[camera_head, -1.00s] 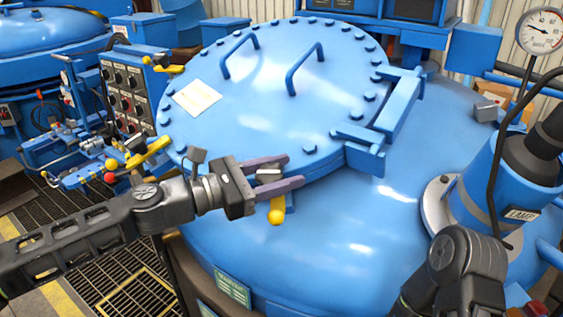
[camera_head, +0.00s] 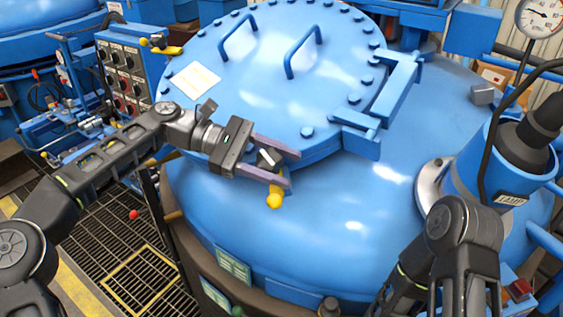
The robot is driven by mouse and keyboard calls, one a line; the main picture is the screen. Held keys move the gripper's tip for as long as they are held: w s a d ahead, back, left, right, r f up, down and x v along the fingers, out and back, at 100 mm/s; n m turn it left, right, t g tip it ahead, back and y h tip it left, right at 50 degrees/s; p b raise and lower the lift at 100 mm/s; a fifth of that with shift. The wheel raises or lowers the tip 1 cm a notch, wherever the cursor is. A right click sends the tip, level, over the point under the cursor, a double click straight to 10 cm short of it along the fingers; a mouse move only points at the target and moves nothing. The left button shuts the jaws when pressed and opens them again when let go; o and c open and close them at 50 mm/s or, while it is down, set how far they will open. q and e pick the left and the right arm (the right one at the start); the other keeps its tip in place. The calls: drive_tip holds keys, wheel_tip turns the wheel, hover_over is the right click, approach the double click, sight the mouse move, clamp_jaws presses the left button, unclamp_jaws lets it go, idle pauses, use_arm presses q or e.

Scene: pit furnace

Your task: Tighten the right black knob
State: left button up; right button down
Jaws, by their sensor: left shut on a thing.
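The right black knob (camera_head: 268,157) sits at the front edge of the round blue lid (camera_head: 250,100), above a yellow clamp with a yellow ball (camera_head: 275,200). My left gripper (camera_head: 272,162) reaches in from the left. Its two purple-grey fingers are shut on the knob, one on the lid side and one on the near side, partly hiding it. Another dark knob (camera_head: 207,108) shows just behind my left wrist. My right arm is at the lower right, and its gripper is not visible.
Two blue handles and a ring of bolts stand up from the lid. A blue hinge bracket (camera_head: 385,110) is right of the lid, and a blue cylinder (camera_head: 480,165) stands farther right. A control panel (camera_head: 122,78) is at the left, above floor grating (camera_head: 110,230).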

use_arm(q)
drive_tip(key=shift+m+g+y, duration=0.4)
drive_tip(key=shift+m, duration=0.1)
drive_tip(key=o, duration=1.4)
drive_tip(key=shift+s, duration=0.1)
